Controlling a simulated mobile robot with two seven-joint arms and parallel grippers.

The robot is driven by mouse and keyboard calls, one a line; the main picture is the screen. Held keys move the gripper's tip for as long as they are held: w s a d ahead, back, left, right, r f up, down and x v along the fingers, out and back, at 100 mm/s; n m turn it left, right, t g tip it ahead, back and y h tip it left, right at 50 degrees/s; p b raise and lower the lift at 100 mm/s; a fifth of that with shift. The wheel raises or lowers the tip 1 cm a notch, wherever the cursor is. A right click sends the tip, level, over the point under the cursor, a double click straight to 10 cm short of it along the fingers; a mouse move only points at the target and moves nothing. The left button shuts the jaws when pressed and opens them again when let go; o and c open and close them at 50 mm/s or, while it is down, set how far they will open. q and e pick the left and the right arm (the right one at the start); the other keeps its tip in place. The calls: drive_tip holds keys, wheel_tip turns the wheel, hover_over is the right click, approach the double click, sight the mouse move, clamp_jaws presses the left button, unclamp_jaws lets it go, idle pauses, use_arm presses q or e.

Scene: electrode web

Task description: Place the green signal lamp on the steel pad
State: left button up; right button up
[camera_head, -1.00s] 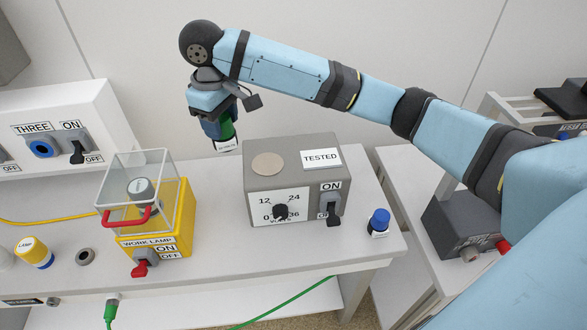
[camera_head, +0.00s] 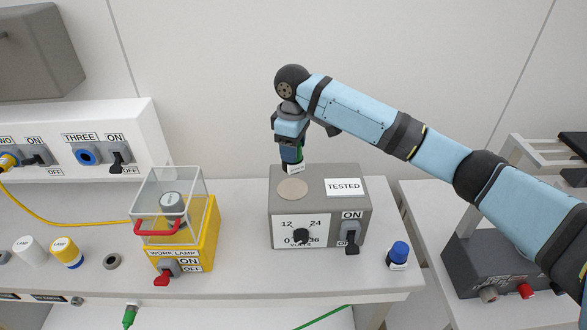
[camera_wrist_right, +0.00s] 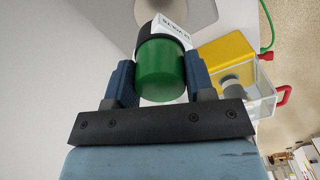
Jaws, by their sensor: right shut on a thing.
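The green signal lamp (camera_wrist_right: 160,72) has a green body, a dark collar and a white label. My right gripper (camera_head: 291,156) is shut on it, with one finger on each side in the right wrist view (camera_wrist_right: 160,82). In the head view the fingers mostly hide the lamp, and its white label (camera_head: 296,169) shows below them. The steel pad (camera_head: 292,190) is a round disc on top of the grey volts box (camera_head: 320,178). The lamp appears just above the pad's far edge, apparently apart from it. My left gripper is not in view.
A "TESTED" plate (camera_head: 344,188) lies right of the pad. A yellow work lamp box (camera_head: 209,235) with a clear guard (camera_head: 151,190) stands to the left. A blue-capped lamp (camera_head: 398,252) stands right of the volts box. White and yellow lamps stand farther left.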

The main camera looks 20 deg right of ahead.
sight(293, 170)
wheel_tip(293, 170, down, 4)
drive_tip(key=shift+r, duration=0.1)
drive_tip(key=shift+f+p, duration=0.35)
drive_tip(key=shift+f, duration=1.45)
drive_tip(key=o, duration=1)
drive_tip(key=shift+f, duration=0.15)
drive_tip(key=shift+c, duration=0.2)
wheel_tip(293, 170, up, 12)
drive_tip(key=shift+r+b, duration=0.15)
drive_tip(key=shift+b, duration=0.8)
drive_tip(key=shift+s, duration=0.1)
